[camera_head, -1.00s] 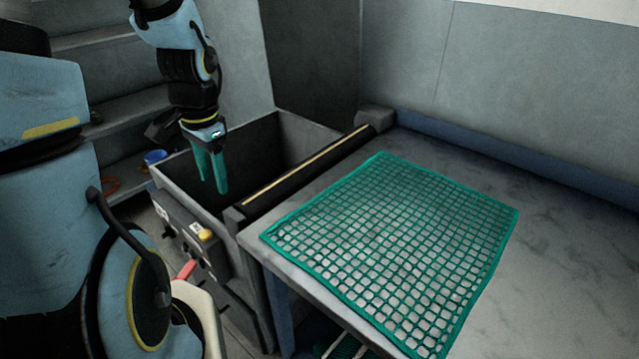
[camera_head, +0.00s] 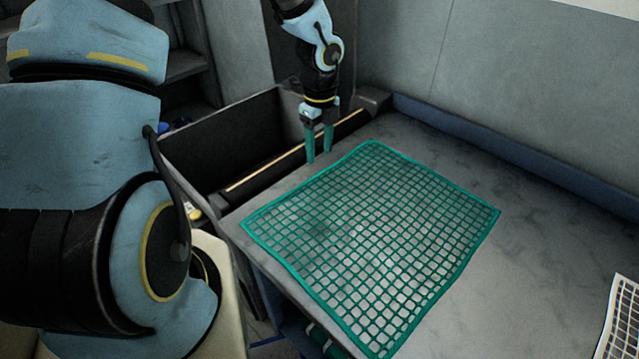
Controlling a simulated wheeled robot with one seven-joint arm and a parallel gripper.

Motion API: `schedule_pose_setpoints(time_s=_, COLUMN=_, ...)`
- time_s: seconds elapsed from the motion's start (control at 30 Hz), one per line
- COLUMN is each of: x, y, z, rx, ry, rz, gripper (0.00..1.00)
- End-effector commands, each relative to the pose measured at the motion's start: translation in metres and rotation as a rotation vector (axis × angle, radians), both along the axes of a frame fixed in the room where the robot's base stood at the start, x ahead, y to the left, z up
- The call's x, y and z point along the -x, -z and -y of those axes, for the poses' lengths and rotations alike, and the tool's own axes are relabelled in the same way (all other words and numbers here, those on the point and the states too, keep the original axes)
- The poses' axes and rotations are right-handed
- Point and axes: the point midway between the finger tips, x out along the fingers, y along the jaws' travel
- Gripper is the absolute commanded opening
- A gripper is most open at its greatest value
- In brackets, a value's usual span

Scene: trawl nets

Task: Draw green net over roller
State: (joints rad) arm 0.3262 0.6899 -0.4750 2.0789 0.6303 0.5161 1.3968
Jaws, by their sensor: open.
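The green net (camera_head: 372,235) lies spread flat on the grey table (camera_head: 480,290). Its upper left edge runs near the roller. The roller (camera_head: 262,178) is a dark bar with a pale yellow stripe, set between the table and an open bin. My gripper (camera_head: 320,158) has two green fingers pointing down, open and empty. In the picture it is over the table side of the roller, just beyond the net's upper left edge. It appears apart from the net. The arm hides part of the roller's far end.
The open dark bin (camera_head: 232,135) stands left of the roller. A white net (camera_head: 622,318) lies at the table's right edge. A blue-edged ledge (camera_head: 480,147) and grey wall bound the table at the back.

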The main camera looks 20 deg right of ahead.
Motion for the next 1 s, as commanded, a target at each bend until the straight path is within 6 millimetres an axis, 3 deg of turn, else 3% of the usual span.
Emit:
schedule_pose_setpoints(time_s=0.03, x=0.0, y=0.014, z=0.0, rx=0.0, ry=0.0, rz=0.0, gripper=0.56)
schedule_pose_setpoints(time_s=0.1, x=0.0, y=0.025, z=0.0, rx=0.0, ry=-0.001, rz=0.0, gripper=0.56)
schedule_pose_setpoints(time_s=0.43, x=0.0, y=0.064, z=0.0, rx=0.0, ry=-0.001, rz=0.0, gripper=0.56)
schedule_pose_setpoints(time_s=0.87, x=0.0, y=0.072, z=0.0, rx=0.0, ry=-0.002, rz=0.0, gripper=0.56)
schedule_pose_setpoints(time_s=1.0, x=0.0, y=0.073, z=-0.001, rx=-0.001, ry=-0.003, rz=0.0, gripper=0.49)
